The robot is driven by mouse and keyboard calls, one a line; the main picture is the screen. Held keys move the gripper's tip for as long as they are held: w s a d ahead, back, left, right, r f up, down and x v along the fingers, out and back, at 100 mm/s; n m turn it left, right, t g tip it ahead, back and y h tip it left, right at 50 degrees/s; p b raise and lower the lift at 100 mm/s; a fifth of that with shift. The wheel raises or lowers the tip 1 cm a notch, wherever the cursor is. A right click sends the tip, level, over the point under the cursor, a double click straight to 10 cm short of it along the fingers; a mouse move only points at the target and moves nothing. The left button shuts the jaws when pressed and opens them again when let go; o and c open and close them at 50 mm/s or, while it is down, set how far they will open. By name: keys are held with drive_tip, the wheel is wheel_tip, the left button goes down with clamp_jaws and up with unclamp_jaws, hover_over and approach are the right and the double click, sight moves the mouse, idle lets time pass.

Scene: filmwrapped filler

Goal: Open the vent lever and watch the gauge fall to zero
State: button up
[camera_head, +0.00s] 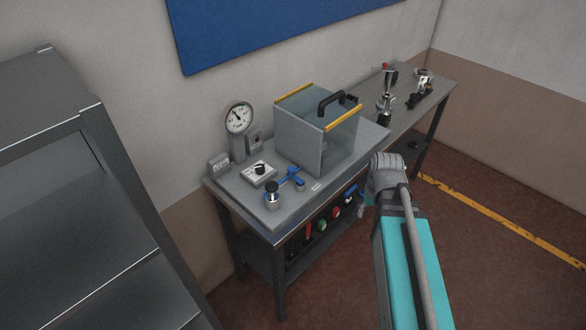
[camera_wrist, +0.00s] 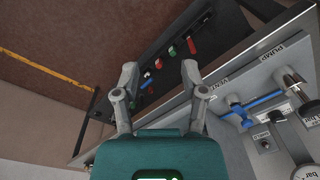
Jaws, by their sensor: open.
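The blue vent lever (camera_head: 291,178) lies on the grey bench plate near its front edge. In the wrist view the blue lever (camera_wrist: 262,103) is right of my gripper, beside a label reading VENT. The round white gauge (camera_head: 238,118) stands on a post at the back left of the plate. Its dark needle is off to the upper left, but the scale is too small to read. Part of the gauge (camera_wrist: 307,173) shows at the wrist view's lower right corner. My gripper (camera_wrist: 160,75) is open and empty, apart from the lever. In the head view my arm mostly hides it.
A clear-walled chamber (camera_head: 298,146) with yellow edges and a black handle stands behind the lever. A white box with a black knob (camera_head: 258,172) and a dark-capped fitting (camera_head: 272,194) are nearby. Grey shelving (camera_head: 90,200) stands left.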

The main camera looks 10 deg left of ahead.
drive_tip(key=shift+o, duration=0.4)
drive_tip(key=w+a+r+n+y+p, duration=0.2)
drive_tip(key=w+a+r+n+p, duration=0.1)
drive_tip(key=w+a+n, duration=0.4)
drive_tip(key=w+a+r, duration=0.1)
drive_tip(key=w+a, duration=0.2)
drive_tip(key=w, duration=0.3)
drive_tip(key=shift+a+t, duration=0.15)
drive_tip(key=shift+t, duration=0.15)
drive_tip(key=n+y+p, duration=0.2)
drive_tip(key=n, duration=0.5)
approach(292, 168)
drive_tip(key=v, duration=0.4)
drive_tip(key=shift+s+r, duration=0.15)
drive_tip(key=shift+r, duration=0.1)
drive_tip(key=shift+f+m, duration=0.2)
drive_tip(key=shift+m, duration=0.1)
drive_tip(key=b+x, duration=1.2)
drive_tip(key=x, duration=0.1)
drive_tip(key=shift+w+a+f+b, duration=0.1)
drive_tip(key=shift+w+f+b, duration=0.15)
drive_tip(key=shift+b, duration=0.1)
clamp_jaws()
